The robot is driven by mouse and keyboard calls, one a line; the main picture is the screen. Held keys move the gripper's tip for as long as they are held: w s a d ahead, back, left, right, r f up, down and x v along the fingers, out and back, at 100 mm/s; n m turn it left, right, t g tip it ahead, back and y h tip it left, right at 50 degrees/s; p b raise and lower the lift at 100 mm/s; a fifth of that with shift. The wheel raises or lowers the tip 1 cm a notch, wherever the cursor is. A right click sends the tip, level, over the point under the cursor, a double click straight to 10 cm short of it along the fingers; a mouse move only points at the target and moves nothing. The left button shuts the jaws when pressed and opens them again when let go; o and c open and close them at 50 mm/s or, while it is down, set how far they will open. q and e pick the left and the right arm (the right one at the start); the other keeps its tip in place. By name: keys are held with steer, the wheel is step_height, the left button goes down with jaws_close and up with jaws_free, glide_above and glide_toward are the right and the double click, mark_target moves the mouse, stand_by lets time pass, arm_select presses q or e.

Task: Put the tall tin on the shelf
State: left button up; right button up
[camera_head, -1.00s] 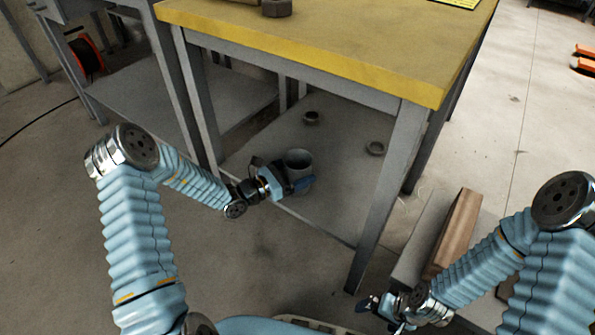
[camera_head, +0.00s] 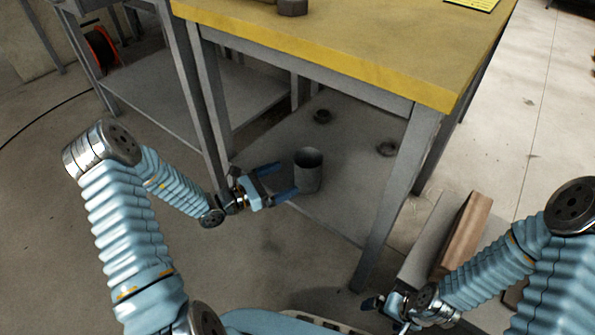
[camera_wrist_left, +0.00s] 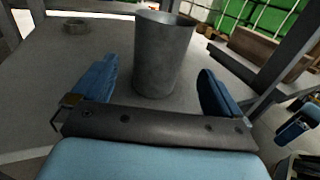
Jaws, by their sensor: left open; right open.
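The tall tin (camera_head: 308,172) is a grey open-topped cylinder standing upright on the lower shelf (camera_head: 345,205) of the yellow-topped bench. It also shows in the left wrist view (camera_wrist_left: 161,55), ahead of the fingers. My left gripper (camera_head: 282,182) is open beside the tin, on its left, with its blue fingers apart. In the left wrist view the fingers (camera_wrist_left: 158,88) are spread wide, and the tin stands beyond and between them, clear of both. My right gripper (camera_head: 383,306) is low at the front right, away from the tin; its fingers are small in view.
Bench legs (camera_head: 395,200) and the yellow worktop (camera_head: 350,50) frame the shelf. A wooden block (camera_head: 465,235) is near my right arm.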

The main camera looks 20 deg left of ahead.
arm_select(q)
steer(key=shift+v, duration=1.5)
